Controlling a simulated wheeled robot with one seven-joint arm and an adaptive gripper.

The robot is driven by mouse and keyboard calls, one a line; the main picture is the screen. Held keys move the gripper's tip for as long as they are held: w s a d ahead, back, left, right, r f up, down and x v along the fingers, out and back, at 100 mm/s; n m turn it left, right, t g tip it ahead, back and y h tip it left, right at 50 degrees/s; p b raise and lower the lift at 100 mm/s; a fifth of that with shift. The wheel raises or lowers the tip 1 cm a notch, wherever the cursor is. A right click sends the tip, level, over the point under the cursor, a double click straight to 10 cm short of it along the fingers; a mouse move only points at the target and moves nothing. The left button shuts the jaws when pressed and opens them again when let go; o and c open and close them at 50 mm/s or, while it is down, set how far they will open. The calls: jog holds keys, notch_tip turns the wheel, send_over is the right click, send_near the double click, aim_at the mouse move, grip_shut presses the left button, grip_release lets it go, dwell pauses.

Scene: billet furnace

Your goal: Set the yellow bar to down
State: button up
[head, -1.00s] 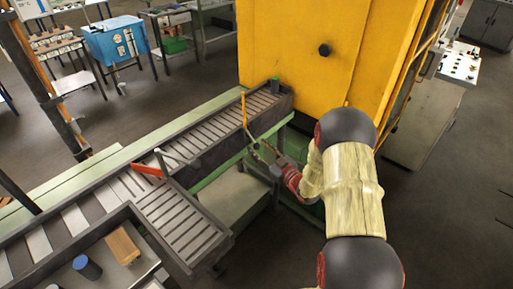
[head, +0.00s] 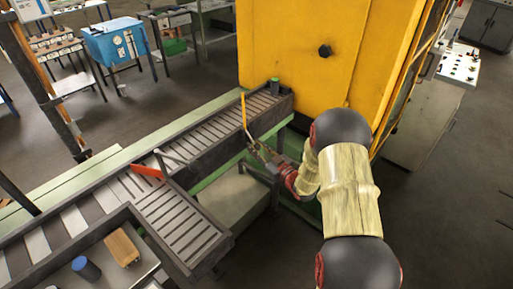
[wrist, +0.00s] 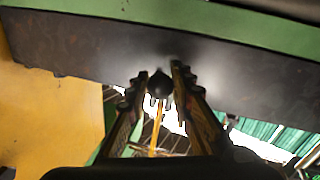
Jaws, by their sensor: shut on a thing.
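The yellow bar (head: 244,110) stands nearly upright at the near side of the roller conveyor, close to the yellow furnace. My gripper (head: 252,146) is at the bar's lower part, beside the conveyor wall. In the wrist view, a dark round knob (wrist: 159,85) sits between the fingertips of my gripper (wrist: 157,80). The yellow bar (wrist: 157,132) shows below the knob, running between the fingers, and appears joined to it. My gripper is shut on this knob end. The exact finger contact is hard to see.
The yellow furnace (head: 300,50) stands just behind. A grey platform (head: 232,202) lies below my gripper.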

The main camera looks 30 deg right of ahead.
grip_shut()
dwell(0.4)
